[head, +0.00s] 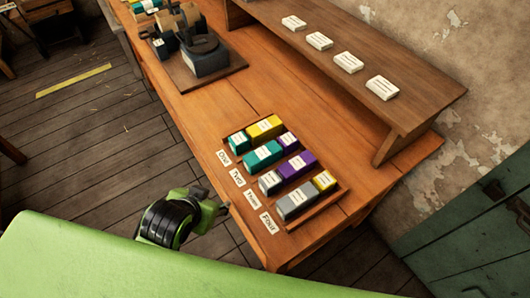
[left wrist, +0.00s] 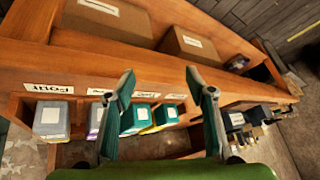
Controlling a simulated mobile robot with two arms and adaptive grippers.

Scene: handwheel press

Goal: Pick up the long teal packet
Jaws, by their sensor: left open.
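The long teal packet (head: 262,155) lies in the row behind the label "Two" in a wooden rack on the bench, with a short purple packet (head: 288,141) behind it. It seems to be the teal packet (left wrist: 134,121) under that label in the left wrist view. A shorter teal packet (head: 239,143) lies in row "One". My left gripper (head: 213,197) is open and empty, off the bench's front edge and apart from the packets. Its spread fingers (left wrist: 165,82) show in the left wrist view. My right gripper is not in view.
Long yellow (head: 264,128), long purple (head: 297,165) and long grey (head: 297,201) packets share the rack, with short grey and yellow ones. A raised shelf (head: 350,85) with several white-labelled packets runs behind. A dark press (head: 205,55) stands farther along the bench.

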